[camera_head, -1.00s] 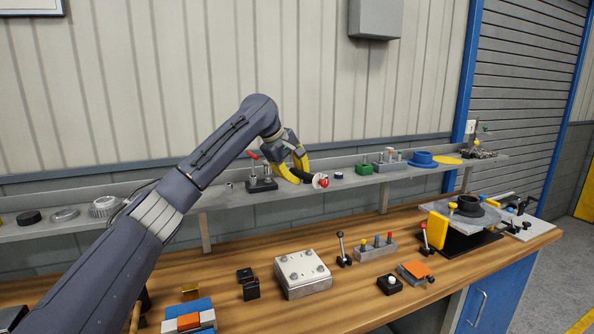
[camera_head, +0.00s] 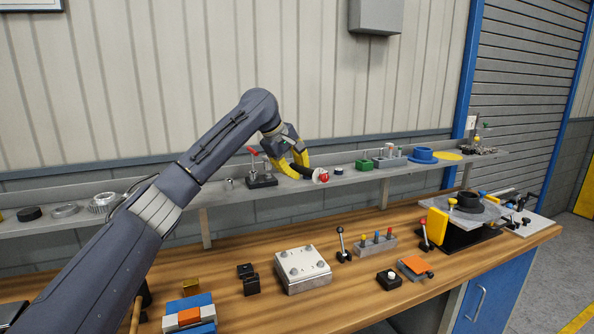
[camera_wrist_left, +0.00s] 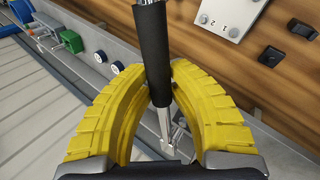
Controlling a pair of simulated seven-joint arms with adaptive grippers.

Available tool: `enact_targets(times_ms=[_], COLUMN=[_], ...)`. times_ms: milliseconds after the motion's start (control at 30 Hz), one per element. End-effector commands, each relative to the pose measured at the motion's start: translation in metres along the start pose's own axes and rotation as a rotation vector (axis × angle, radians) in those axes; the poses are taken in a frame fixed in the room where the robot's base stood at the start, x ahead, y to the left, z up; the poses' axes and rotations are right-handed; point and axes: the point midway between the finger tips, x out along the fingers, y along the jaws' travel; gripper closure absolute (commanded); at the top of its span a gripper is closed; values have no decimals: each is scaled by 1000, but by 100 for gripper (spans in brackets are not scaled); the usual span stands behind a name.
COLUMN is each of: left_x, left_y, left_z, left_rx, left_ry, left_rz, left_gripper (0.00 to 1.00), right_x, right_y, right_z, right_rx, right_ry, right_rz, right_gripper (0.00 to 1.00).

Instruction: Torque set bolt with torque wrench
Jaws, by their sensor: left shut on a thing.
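My left gripper (camera_head: 294,166) is at the back shelf, its yellow curved fingers shut on a black-handled tool, apparently the torque wrench (camera_head: 306,175). In the left wrist view, the wrench's black grip (camera_wrist_left: 153,60) passes between the fingers (camera_wrist_left: 150,95), with a bright metal shaft below and metal at the top edge. A red end with a pale disc (camera_head: 323,177) shows beside the fingers in the head view; I cannot tell whether it belongs to the wrench. A grey block with several bolts (camera_head: 303,270) sits on the bench, apart from the gripper. My right gripper is not in view.
The grey shelf (camera_head: 225,208) holds a black stand with a red lever (camera_head: 261,180), a green box (camera_head: 364,165) and a blue flanged part (camera_head: 424,155). Black blocks (camera_head: 250,287), a peg rack (camera_head: 375,246) and an orange-topped part (camera_head: 416,265) stand on the wooden bench.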

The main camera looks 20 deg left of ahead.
Motion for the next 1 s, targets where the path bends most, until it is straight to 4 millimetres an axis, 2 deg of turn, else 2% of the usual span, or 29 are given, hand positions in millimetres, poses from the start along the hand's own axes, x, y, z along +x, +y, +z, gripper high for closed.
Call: enact_targets(times_ms=[600, 1000], left_x=[-2, 4], left_y=[1, -3], left_z=[0, 0], left_rx=[1, 1], left_ry=[1, 1], left_rz=[3, 3], left_gripper=[100, 100], right_x=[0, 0], right_y=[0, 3], right_z=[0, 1], right_rx=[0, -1], right_ry=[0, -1], right_rz=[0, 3], right_gripper=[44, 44])
